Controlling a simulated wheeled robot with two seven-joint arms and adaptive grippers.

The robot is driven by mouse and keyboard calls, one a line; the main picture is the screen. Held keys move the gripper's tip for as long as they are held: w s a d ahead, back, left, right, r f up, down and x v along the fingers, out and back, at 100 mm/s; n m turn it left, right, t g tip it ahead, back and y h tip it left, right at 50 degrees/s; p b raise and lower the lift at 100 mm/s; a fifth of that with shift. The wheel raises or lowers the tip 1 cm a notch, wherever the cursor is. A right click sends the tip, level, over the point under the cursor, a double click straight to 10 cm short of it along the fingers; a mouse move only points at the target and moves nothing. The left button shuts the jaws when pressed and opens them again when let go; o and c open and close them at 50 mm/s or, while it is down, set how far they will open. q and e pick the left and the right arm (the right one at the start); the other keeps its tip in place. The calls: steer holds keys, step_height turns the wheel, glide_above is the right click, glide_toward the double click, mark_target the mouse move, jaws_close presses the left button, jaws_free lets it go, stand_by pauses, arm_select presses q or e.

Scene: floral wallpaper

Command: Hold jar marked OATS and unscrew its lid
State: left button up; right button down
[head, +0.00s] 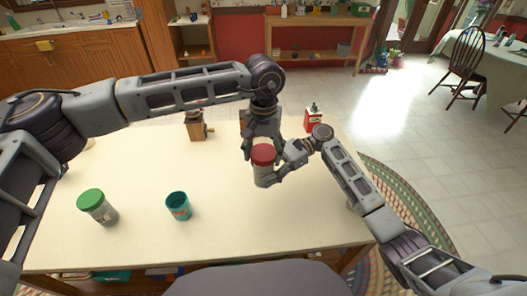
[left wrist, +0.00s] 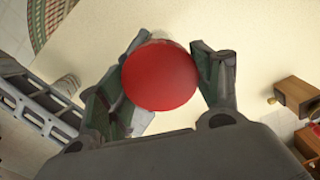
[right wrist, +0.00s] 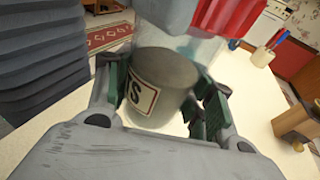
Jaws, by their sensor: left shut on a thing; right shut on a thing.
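The jar (head: 263,179) stands on the table with its red lid (head: 263,153) on top. In the right wrist view its clear body (right wrist: 165,72) carries a label on which only an "S" shows; the rest is hidden. My left gripper (head: 262,150) comes down from above and is shut on the red lid, which also shows between its fingers in the left wrist view (left wrist: 160,76). My right gripper (head: 273,172) comes from the right and is shut around the jar's body below the lid.
A green-lidded jar (head: 98,207) and a teal cup (head: 178,206) stand at the left and middle front. A wooden grinder (head: 195,126) and a red tin (head: 313,121) stand toward the back. The table's (head: 255,235) front right is clear.

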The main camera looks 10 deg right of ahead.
arm_select(q)
steer(key=n, duration=1.2)
steer(key=shift+n, duration=0.3)
steer(key=n, duration=1.1)
steer(key=shift+n, duration=0.3)
steer(key=n, duration=0.4)
steer(key=shift+r+n, duration=0.1)
steer(key=shift+n, duration=0.3)
steer(key=n, duration=0.4)
steer(key=shift+w+n, duration=0.1)
steer(key=shift+n, duration=0.2)
steer(key=n, duration=0.4)
steer(key=shift+n, duration=0.3)
steer(key=n, duration=0.4)
